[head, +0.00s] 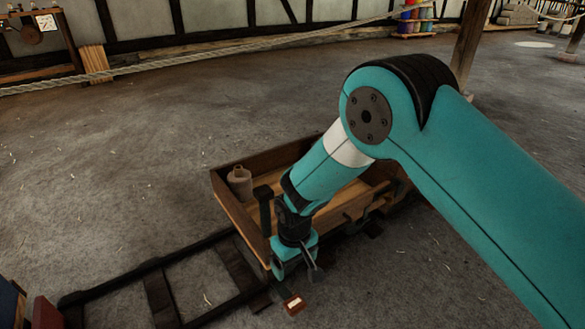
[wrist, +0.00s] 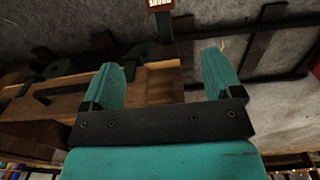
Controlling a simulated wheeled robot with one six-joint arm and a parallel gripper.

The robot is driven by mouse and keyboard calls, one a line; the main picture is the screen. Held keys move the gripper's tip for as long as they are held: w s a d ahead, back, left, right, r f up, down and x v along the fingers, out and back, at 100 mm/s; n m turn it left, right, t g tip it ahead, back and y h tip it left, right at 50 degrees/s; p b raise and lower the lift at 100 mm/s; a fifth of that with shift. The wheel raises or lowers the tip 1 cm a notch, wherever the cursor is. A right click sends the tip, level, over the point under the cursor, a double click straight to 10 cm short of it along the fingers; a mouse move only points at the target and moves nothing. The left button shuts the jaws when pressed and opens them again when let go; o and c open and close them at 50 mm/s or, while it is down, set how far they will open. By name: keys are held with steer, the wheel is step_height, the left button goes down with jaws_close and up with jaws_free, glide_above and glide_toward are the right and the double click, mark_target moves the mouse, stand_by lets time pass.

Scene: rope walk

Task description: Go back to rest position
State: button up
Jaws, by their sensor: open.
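My gripper (head: 295,268) is at the end of my teal arm, in front of a wooden cart's near end in the head view. In the wrist view my gripper (wrist: 163,78) shows two teal fingers spread apart with nothing between them. A small brown-tan jug or bottle (head: 240,182) stands inside the cart's left corner. A small reddish block with a pale label (head: 293,304) shows just below the gripper; it also appears at the top of the wrist view (wrist: 160,4), beyond the fingertips.
The wooden cart (head: 228,207) sits at the end of dark rails (head: 150,265) on the floor. A rope (head: 180,52) stretches across the back. Colored spools (head: 412,20) and a wooden post (head: 468,40) stand at the back right. The floor on the left is open.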

steer(key=s+d+r+y+p, duration=0.1)
steer(key=s+d+r, duration=0.1)
steer(key=r, duration=0.6)
steer(key=s+d+r+p, duration=0.1)
steer(key=s+d+r, duration=0.1)
steer(key=r, duration=0.6)
steer(key=s+d+r+y+p, duration=0.1)
steer(key=s+d+r, duration=0.15)
steer(key=r, duration=0.65)
steer(key=s+d+r+y+p, duration=0.1)
steer(key=s+d+r+p, duration=0.1)
steer(key=s+d+r, duration=0.4)
steer(key=s+d+r+y+p, duration=0.1)
steer(key=s+d+r+p, duration=0.1)
steer(key=s+r, duration=0.7)
step_height(320, 180, up, 36)
steer(key=s+p, duration=0.1)
steer(key=p, duration=3.6)
steer(key=shift+s+a+f, duration=0.15)
steer(key=shift+s+a, duration=0.05)
steer(key=shift+s, duration=0.1)
